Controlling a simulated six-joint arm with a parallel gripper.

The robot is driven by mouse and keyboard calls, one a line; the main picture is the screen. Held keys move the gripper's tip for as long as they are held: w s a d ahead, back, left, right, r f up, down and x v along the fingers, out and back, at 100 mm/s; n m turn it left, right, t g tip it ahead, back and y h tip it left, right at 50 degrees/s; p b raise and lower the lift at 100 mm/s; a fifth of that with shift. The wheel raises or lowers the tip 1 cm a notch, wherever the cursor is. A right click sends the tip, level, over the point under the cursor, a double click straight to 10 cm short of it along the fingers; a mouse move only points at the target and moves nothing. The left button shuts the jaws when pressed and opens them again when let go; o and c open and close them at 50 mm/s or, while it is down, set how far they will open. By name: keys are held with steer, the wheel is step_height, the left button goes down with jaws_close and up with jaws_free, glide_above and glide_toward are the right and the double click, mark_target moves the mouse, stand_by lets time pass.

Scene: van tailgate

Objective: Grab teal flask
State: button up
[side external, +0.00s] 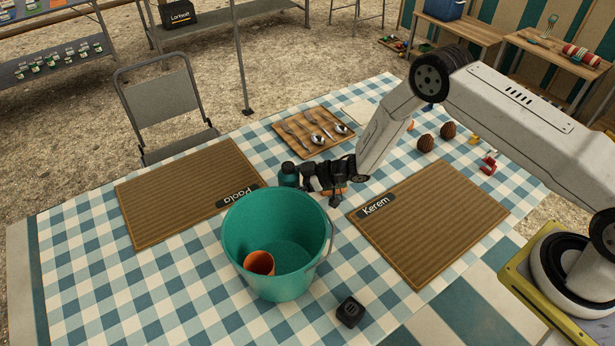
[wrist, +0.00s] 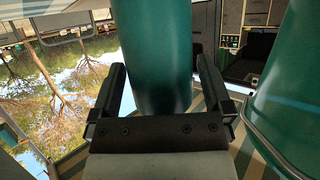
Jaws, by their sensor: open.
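The teal flask (side external: 288,174) stands on the checked cloth just behind the teal bucket in the side external view. Only its upper part shows there. In the wrist view the flask (wrist: 156,50) fills the middle, between the two fingers of my gripper (wrist: 160,90). The fingers are open, with a visible gap on each side of the flask. In the side external view my gripper (side external: 312,178) reaches in from the right, low over the table, right at the flask. The exact finger contact is hidden there.
The teal bucket (side external: 245,225) with an orange cup (side external: 259,263) inside stands close in front; its wall (wrist: 290,90) is near on the right in the wrist view. Brown placemats (side external: 430,225) lie either side. A cutlery board (side external: 312,130) lies behind. A dark block (side external: 350,312) sits front right.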

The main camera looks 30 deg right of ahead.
mark_target(288, 165)
steer(key=shift+w+a+f, duration=0.15)
steer(key=shift+w+a, duration=0.1)
steer(key=shift+a, duration=0.05)
stand_by(0.4)
steer(key=c, duration=1.3)
steer(key=shift+o, duration=0.2)
steer(key=shift+r, duration=0.2)
steer(key=shift+r, duration=4.85)
